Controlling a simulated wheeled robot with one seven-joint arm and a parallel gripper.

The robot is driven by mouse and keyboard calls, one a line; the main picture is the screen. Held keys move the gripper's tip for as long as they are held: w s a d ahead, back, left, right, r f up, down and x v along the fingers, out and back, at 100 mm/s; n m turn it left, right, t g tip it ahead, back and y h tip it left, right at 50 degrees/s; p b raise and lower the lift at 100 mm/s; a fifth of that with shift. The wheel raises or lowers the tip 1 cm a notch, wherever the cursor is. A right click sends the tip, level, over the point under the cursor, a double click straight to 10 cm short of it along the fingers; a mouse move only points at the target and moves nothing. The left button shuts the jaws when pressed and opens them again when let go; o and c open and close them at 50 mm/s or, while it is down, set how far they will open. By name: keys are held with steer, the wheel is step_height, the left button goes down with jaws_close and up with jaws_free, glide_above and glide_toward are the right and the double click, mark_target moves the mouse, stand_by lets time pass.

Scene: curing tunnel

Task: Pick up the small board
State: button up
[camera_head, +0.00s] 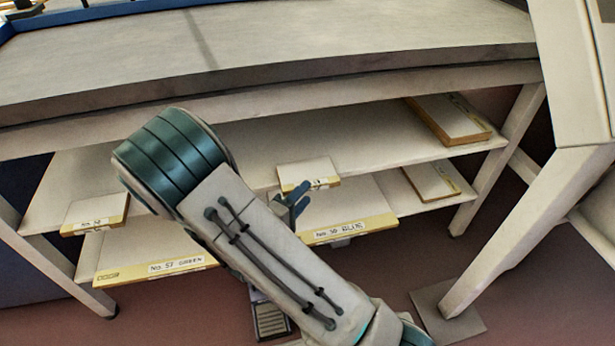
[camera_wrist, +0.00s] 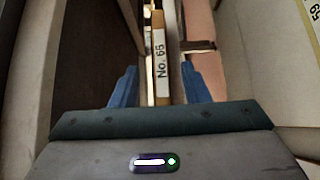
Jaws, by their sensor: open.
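A small board (camera_head: 308,172) with a pale top and a yellow front edge lies on the upper shelf under the bench, near the shelf's front. My gripper (camera_head: 296,196) has blue fingers and is just in front of that board, partly hidden by my arm. In the wrist view, a board edge (camera_wrist: 160,62) with a white label, which seems to read No. 65, lies between the two fingers of my gripper (camera_wrist: 158,82). The fingers are open with gaps on both sides of the edge. I cannot tell whether they overlap the board in depth.
Another small board (camera_head: 97,210) lies at the upper shelf's left end, and a thicker board (camera_head: 449,118) at its right. Larger boards, labelled green (camera_head: 150,255) and blue (camera_head: 350,205), lie on the lower shelf with a smaller one (camera_head: 430,180). The bench top (camera_head: 300,35) overhangs the shelves.

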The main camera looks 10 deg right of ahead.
mark_target(310, 174)
steer(key=x, duration=0.4)
steer(key=shift+w+b, duration=0.1)
steer(key=shift+b, duration=0.3)
steer(key=shift+a, duration=0.1)
jaws_close()
step_height(310, 174, up, 5)
steer(key=shift+f+p, duration=0.15)
steer(key=shift+p, duration=1.05)
steer(key=s+d+r+p, duration=0.6)
steer(key=d+p, duration=0.3)
steer(key=p, duration=0.6)
steer(key=shift+s+d, duration=0.3)
steer(key=shift+s, duration=0.1)
steer(key=shift+r, duration=0.1)
